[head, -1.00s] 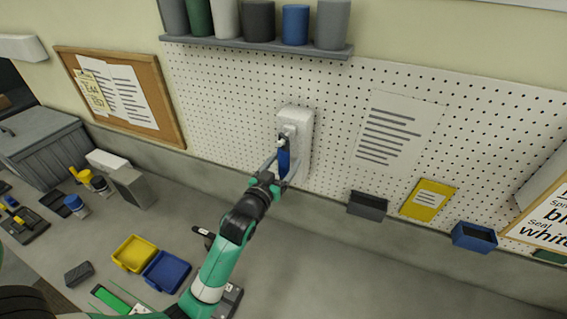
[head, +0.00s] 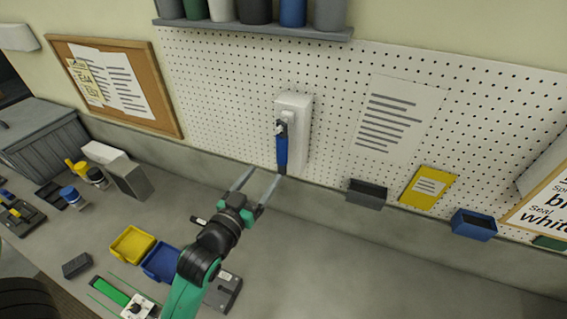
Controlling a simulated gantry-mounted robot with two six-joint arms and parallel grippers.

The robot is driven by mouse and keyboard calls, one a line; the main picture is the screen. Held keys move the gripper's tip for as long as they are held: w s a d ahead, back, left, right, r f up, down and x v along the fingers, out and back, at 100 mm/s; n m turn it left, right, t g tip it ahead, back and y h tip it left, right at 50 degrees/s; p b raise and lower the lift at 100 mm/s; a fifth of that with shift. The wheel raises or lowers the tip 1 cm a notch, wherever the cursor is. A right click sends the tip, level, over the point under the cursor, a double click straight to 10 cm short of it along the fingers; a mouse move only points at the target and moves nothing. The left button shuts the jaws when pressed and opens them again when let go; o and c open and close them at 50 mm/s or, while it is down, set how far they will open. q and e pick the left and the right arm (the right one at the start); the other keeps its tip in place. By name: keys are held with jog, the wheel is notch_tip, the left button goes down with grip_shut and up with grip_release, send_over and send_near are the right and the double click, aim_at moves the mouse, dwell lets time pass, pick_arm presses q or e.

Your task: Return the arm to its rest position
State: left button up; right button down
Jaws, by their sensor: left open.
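My left gripper (head: 255,184) is open and empty, with its two grey fingers spread apart above the bench, just in front of the pegboard. A blue tool (head: 282,150) with a dark lower tip hangs upright on a white wall holder (head: 296,120). The left gripper's fingers are apart from the tool, below and to its left. My right gripper does not show.
Yellow (head: 132,245) and blue (head: 161,262) trays lie on the bench left of my arm. A grey block (head: 128,178) and small jars stand further left. A grey bin (head: 367,193) and a blue bin (head: 474,225) hang on the pegboard. The bench at right is clear.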

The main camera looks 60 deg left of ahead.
pick_arm(q)
jog(key=shift+d, duration=0.1)
jog(key=w+d+r+m+t+h+p, duration=0.1)
jog(key=w+d+r+t, duration=0.25)
jog(key=r, duration=0.35)
jog(key=w+d+r+m+t+h+p, duration=0.15)
jog(key=d+r, duration=0.25)
jog(key=r, duration=0.4)
jog(key=w+d+r+t+h, duration=0.1)
jog(key=w+d+r+t, duration=0.25)
jog(key=r, duration=0.35)
jog(key=s+d+r+m+t+h, duration=0.1)
jog(key=d+r+m+t+h, duration=0.1)
jog(key=d+r+h, duration=0.3)
jog(key=s+d+r+m+t+h, duration=0.2)
jog(key=d+r, duration=0.6)
jog(key=r, duration=0.6)
jog(key=m+t+h, duration=0.1)
jog(key=m+h, duration=0.1)
jog(key=h, duration=0.1)
jog(key=shift+s+d+r+p, duration=0.2)
jog(key=shift+r+p, duration=0.05)
jog(key=shift+p, duration=0.15)
